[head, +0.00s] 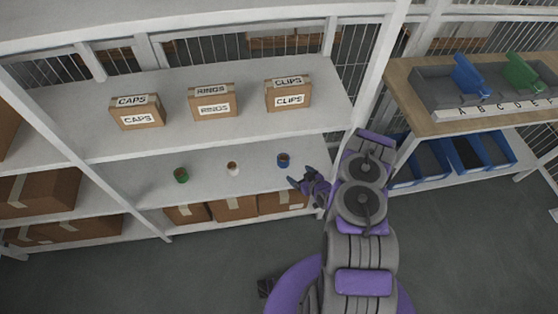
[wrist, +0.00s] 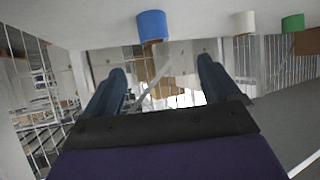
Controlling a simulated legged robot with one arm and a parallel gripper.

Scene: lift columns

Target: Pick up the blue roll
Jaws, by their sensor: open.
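The blue roll (head: 283,160) stands on the middle shelf, at the right end of a row of three small rolls. In the wrist view the blue roll (wrist: 152,26) shows at the top, upside down, ahead of the fingers and left of the middle. My gripper (head: 300,182) is open and empty, close to the shelf's front edge, just right of and nearer than the blue roll, not touching it. In the wrist view its two fingers (wrist: 160,85) stand wide apart with nothing between them.
A white roll (head: 232,168) and a green roll (head: 181,175) stand left of the blue one. Boxes marked CAPS (head: 137,112), RINGS (head: 213,102) and CLIPS (head: 288,95) are on the shelf above. A white post (head: 372,75) stands right. A workbench (head: 400,75) is farther right.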

